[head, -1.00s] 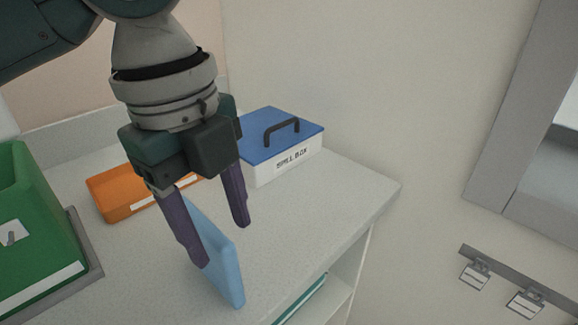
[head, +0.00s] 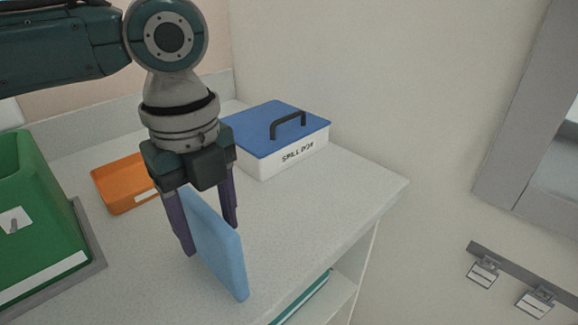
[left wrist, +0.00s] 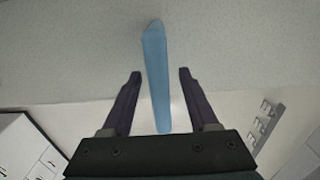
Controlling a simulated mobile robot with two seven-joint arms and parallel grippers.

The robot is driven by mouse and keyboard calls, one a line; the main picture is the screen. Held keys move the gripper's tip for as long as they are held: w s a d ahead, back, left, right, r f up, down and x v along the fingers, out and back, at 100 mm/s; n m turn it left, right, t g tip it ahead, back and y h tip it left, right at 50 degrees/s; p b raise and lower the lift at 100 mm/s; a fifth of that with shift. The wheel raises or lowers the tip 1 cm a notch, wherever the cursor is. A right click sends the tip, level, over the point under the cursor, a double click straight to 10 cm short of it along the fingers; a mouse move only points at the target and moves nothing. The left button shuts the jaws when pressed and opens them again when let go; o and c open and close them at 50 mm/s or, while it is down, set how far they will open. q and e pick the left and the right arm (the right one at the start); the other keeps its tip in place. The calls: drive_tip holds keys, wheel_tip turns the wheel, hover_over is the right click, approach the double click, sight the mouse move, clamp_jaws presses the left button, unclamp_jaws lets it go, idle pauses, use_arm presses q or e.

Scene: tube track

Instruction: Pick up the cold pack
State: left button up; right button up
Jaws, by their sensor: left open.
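The cold pack (head: 222,255) is a light blue, thin slab standing on its edge on the grey counter, near its front. My left gripper (head: 211,238) points down over it, open, with one dark purple finger on each side of the slab. In the left wrist view the cold pack (left wrist: 157,85) lies between the two fingertips of the left gripper (left wrist: 160,74), with a gap on both sides. The slab hides part of the gripper in the head view. My right gripper is not in view.
A white spill box (head: 290,160) with a blue lid and black handle stands behind, against the wall. An orange tray (head: 125,185) lies behind to the left. A green bin (head: 40,215) stands on a grey base at the left. The counter to the right is clear.

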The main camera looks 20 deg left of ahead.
use_arm(q)
drive_tip(key=shift+f, duration=0.8)
clamp_jaws()
